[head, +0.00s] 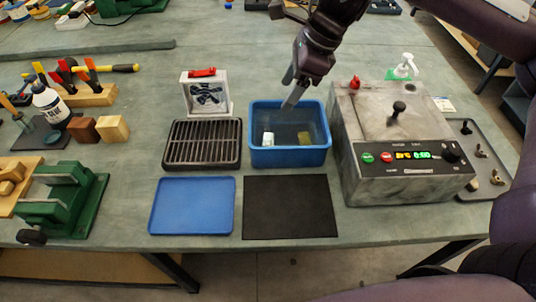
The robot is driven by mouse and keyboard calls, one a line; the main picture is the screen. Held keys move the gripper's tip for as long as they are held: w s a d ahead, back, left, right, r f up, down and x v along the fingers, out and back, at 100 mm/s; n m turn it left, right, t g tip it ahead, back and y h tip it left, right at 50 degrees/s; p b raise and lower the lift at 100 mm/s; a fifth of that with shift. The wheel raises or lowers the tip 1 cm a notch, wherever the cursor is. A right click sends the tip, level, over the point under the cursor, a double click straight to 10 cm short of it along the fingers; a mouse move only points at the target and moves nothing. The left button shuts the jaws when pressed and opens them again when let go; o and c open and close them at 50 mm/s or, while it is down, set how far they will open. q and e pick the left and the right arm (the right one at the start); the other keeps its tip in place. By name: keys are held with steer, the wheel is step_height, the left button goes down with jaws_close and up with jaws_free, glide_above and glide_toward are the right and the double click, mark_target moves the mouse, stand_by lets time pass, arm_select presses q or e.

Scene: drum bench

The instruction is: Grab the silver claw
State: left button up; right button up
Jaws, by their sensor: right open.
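Several small metallic-looking pieces lie on the grey tray (487,137) at the right, one of them a pale silvery-tan piece (497,178). They are too small to tell which is the silver claw. My right gripper (292,92) points down over the back of the blue bin (290,157), its fingers apart and nothing seen between them. It is well to the left of the grey tray, with the grey machine between them. My left gripper is not in view.
The grey machine (405,187) has a lit panel and a black knob on top.

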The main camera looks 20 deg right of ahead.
steer(key=b, duration=0.5)
glide_toward(268, 138)
steer(key=shift+w+d+f, duration=0.15)
steer(key=shift+d+f, duration=0.2)
steer(key=shift+f, duration=0.3)
steer(key=x, duration=0.3)
steer(key=a+x, duration=0.1)
steer(key=x, duration=0.2)
steer(key=shift+a+f, duration=0.1)
steer(key=shift+f, duration=0.05)
steer(key=shift+a+f, duration=0.15)
steer(key=shift+f, duration=0.25)
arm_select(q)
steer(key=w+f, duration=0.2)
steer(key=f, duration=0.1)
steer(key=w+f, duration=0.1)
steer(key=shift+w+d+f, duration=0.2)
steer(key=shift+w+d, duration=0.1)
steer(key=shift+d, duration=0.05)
arm_select(e)
steer(key=c, duration=1.1)
steer(key=shift+o, duration=0.2)
steer(key=shift+r, duration=0.15)
